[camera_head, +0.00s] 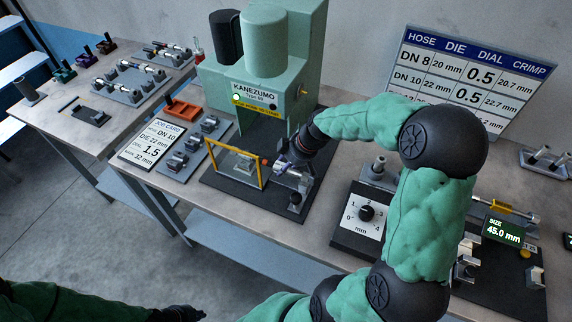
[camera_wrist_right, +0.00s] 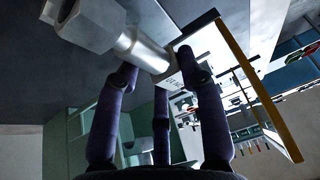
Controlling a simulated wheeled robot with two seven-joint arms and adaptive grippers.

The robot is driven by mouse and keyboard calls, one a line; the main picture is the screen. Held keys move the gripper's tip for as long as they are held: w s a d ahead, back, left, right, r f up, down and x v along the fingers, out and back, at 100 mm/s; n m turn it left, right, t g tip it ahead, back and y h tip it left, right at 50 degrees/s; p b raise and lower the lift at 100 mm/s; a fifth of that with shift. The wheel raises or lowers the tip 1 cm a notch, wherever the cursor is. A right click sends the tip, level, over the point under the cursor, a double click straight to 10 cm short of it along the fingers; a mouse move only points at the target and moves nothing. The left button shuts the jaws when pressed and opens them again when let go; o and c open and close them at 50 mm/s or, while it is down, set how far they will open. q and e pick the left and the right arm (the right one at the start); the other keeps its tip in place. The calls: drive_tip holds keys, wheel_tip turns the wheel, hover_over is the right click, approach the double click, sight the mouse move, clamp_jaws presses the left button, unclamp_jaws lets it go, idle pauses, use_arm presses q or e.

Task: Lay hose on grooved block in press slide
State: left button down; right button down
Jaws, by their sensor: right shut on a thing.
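The green press (camera_head: 265,75) stands at the back of the bench. A pale grey block (camera_head: 243,163) sits low in its front, behind a yellow guard frame (camera_head: 210,158); its groove is too small to make out. My right gripper (camera_head: 284,170) is just right of the guard. In the right wrist view my right gripper (camera_wrist_right: 165,75) is shut on a silver metal fitting (camera_wrist_right: 145,50) with a hex part (camera_wrist_right: 98,22). The hose itself is mostly hidden. My left gripper (camera_head: 180,314) is at the bottom edge, low and dark, its fingers unclear.
The yellow guard also shows close beside the fitting in the right wrist view (camera_wrist_right: 255,85). A job card (camera_head: 152,143) and grey die blocks (camera_head: 183,150) lie left of the press. The dial box (camera_head: 360,220) and a size display (camera_head: 503,232) stand to the right.

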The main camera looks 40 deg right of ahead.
drive_tip(key=shift+f+b, duration=0.5)
idle(0.3)
drive_tip(key=c, duration=0.7)
unclamp_jaws()
drive_tip(key=v, duration=1.2)
drive_tip(key=shift+d, duration=0.1)
drive_tip(key=shift+w+r, duration=0.1)
